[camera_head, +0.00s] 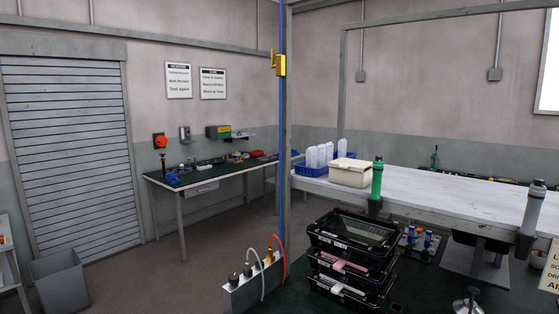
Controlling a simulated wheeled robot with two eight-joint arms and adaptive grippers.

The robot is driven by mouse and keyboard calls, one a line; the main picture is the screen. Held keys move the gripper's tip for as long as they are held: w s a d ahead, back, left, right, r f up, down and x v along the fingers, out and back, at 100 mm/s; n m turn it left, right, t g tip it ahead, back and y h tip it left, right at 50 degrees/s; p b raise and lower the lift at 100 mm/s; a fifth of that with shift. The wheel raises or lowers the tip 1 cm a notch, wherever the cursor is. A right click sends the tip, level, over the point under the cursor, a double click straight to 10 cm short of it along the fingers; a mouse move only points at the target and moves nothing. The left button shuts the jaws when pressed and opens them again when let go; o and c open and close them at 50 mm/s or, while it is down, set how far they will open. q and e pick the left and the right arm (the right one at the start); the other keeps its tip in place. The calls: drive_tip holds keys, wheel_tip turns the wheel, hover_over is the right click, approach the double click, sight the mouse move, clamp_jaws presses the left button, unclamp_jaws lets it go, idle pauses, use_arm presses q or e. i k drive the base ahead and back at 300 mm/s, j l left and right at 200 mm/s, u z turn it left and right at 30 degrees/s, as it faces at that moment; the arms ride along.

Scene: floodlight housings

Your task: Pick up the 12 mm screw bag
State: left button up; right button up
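I cannot make out a bag that I can name as the 12 mm screw bag. A stack of black trays (318,238) stands at the lower middle right, with small white labels on the fronts that are too small to read. The top tray holds something dark and glossy. A lower tray shows a pink item (345,264), and another below it shows a pale item (345,289); I cannot tell what these are. Neither of my grippers is in view.
A long white bench (455,197) runs right, with a beige box (350,172), a blue crate (311,170) of white bottles and a green bottle (377,180). A metal unit with hoses (253,286) stands left of the trays. A grey post (285,110) rises behind. Open floor lies left.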

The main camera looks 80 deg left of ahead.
sight(320, 161)
drive_tip(key=u, duration=2.45)
drive_tip(key=j+u, duration=0.2)
drive_tip(key=j, duration=0.15)
drive_tip(key=i+j+u, duration=0.2)
drive_tip(key=j, duration=0.15)
drive_tip(key=j+u, duration=0.2)
drive_tip(key=j, duration=0.15)
drive_tip(key=i+j+u, duration=0.8)
drive_tip(key=i+u, duration=0.15)
drive_tip(key=i, duration=0.2)
drive_tip(key=i+j+u, duration=0.15)
drive_tip(key=i, duration=0.7)
drive_tip(key=i+l+z, duration=0.1)
drive_tip(key=i+z, duration=0.9)
drive_tip(key=i+l+z, duration=0.15)
drive_tip(key=z, duration=0.3)
drive_tip(key=i+z, duration=0.4)
drive_tip(key=i+j+z, duration=0.1)
drive_tip(key=i+z, duration=0.2)
drive_tip(key=z, duration=0.15)
drive_tip(key=i+z, duration=0.4)
drive_tip(key=i, duration=0.25)
drive_tip(key=i+j+z, duration=0.15)
drive_tip(key=i+z, duration=0.2)
drive_tip(key=i, duration=0.35)
